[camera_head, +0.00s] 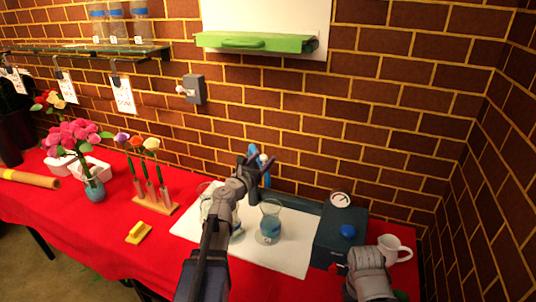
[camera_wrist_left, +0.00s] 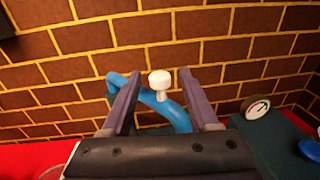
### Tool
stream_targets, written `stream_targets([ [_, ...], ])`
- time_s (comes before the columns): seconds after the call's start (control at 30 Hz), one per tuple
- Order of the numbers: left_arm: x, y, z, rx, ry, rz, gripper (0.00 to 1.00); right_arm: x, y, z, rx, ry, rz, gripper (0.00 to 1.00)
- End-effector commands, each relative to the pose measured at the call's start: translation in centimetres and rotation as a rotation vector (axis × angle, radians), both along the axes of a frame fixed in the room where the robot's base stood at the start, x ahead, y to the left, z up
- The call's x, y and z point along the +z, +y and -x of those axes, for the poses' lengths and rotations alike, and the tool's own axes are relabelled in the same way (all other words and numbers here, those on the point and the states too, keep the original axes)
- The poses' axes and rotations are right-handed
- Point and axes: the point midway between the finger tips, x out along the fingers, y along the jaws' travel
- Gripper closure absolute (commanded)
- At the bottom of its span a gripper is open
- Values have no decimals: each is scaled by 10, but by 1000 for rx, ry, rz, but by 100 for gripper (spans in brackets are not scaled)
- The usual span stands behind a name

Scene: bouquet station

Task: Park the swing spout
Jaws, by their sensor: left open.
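The swing spout (camera_wrist_left: 119,80) is a bent blue tube with a white knob (camera_wrist_left: 160,82) on it. In the left wrist view the knob appears between my open fingers, and the blue tube passes behind them. I see no finger closed on it. In the head view the spout (camera_head: 253,151) stands near the brick wall, partly hidden by my left gripper (camera_head: 257,164), which is open and empty. My right arm's wrist shows at the lower right of the head view; its fingers are not clear.
A dark teal box (camera_head: 338,240) with a gauge (camera_head: 340,199) and blue knob stands right of a glass of blue liquid (camera_head: 269,224) on a white mat (camera_head: 290,255). A white mug (camera_head: 395,248) is farther right.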

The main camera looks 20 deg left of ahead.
Motion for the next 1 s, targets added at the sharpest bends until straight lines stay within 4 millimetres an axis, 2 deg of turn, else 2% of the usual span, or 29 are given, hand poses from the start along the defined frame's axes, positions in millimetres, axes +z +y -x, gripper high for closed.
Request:
stream_targets([
  [0.03,0,0,-12,-2,0,0,39,0,0,0,0,0,0,100],
  [0.1,0,-2,-23,-2,0,0,39,0,0,0,0,0,0,100],
  [0.23,0,-3,-39,-1,0,0,39,0,0,0,0,0,0,100],
  [0.57,0,-4,-42,0,0,0,41,0,0,0,0,0,0,100],
  [1.0,0,-4,-42,0,0,0,90,0,0,0,0,0,0,100],
])
